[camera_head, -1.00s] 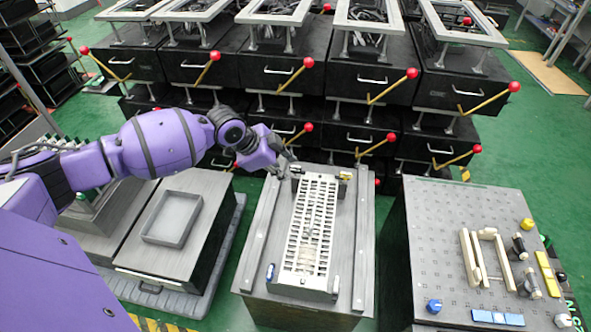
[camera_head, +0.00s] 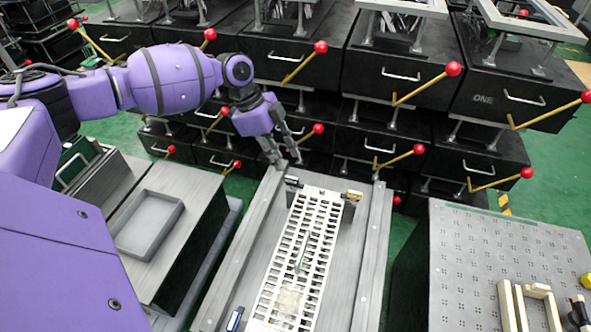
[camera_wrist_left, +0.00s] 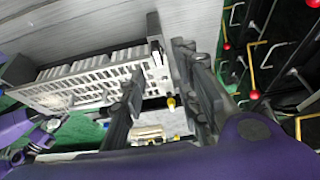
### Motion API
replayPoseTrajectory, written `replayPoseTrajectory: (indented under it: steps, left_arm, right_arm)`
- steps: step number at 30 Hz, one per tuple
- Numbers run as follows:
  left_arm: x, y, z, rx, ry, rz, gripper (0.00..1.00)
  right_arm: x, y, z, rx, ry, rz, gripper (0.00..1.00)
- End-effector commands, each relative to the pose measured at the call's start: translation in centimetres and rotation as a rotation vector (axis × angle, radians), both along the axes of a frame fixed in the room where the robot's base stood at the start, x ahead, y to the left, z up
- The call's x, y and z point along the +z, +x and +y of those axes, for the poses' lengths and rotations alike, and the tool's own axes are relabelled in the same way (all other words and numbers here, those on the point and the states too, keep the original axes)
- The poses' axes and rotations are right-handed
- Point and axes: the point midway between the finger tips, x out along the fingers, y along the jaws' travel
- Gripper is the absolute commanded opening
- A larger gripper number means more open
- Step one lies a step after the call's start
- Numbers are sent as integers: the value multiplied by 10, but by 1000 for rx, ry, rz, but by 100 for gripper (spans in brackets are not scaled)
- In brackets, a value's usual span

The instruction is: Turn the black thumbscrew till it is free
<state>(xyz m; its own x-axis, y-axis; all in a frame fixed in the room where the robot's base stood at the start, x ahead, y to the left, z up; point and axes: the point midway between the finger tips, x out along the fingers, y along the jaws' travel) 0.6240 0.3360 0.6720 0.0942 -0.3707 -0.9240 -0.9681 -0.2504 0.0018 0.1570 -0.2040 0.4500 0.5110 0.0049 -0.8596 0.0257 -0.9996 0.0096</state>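The pale slotted rack (camera_head: 299,262) lies on the grey bench. A small black piece, seemingly the black thumbscrew (camera_head: 292,181), is at its far left corner. My left gripper (camera_head: 287,164) hangs just behind and above that corner, pointing down, its fingers apart with nothing visibly held. In the left wrist view the two dark fingers (camera_wrist_left: 158,63) are spread, with the end of the rack (camera_wrist_left: 85,82) and a black upright part between and beyond them. Whether a finger touches the thumbscrew cannot be told.
A yellow-tipped fitting (camera_head: 353,195) sits at the rack's far right corner. Black drawer boxes with red-knobbed levers (camera_head: 320,47) stand close behind the bench. A grey tray (camera_head: 150,224) is at left, and a perforated panel (camera_head: 480,262) with pale handles is at right.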

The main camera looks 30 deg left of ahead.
Motion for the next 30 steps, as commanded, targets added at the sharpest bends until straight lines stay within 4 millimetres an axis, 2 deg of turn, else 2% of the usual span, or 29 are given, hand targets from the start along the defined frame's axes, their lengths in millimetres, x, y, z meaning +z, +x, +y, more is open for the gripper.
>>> replayPoseTrajectory:
  steps: [6,12,23,30]
  left_arm:
    - [-35,3,-14,1,-1,1,30]
    - [-57,5,-23,1,0,2,30]
    - [-62,6,-25,2,0,0,30]
    - [-62,6,-25,2,0,1,0]
  right_arm:
    - [-12,-12,-3,3,-6,27,40]
    - [-17,-7,-2,8,-5,20,40]
    - [-16,0,-2,13,-6,7,40]
    - [-15,1,-2,14,-5,5,40]
